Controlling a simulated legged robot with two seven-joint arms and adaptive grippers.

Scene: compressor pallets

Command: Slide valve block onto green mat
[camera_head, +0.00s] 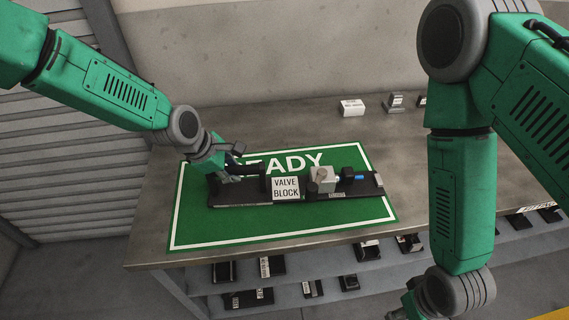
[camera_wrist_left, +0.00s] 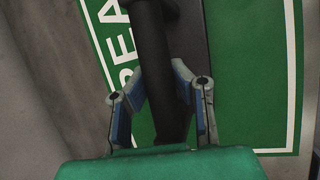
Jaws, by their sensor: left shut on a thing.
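The valve block (camera_head: 322,180), a grey block with small fittings, sits on a long black pallet (camera_head: 240,195) with a white VALVE BLOCK label (camera_head: 285,188). The pallet lies flat on the green mat (camera_head: 230,229), within its white border. My left gripper (camera_head: 235,166) is at the pallet's left end, shut on its dark handle. In the left wrist view, the fingers (camera_wrist_left: 158,72) close around the dark handle bar (camera_wrist_left: 152,35). My right gripper (camera_head: 396,312) is only partly visible at the bottom edge, away from the mat; its fingers cannot be made out.
Small parts, including a white-labelled box (camera_head: 352,108), stand at the back of the grey table (camera_head: 420,160). A lower shelf (camera_head: 320,290) holds several dark labelled pieces. A wall runs behind. The table right of the mat is largely bare, partly behind my right arm.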

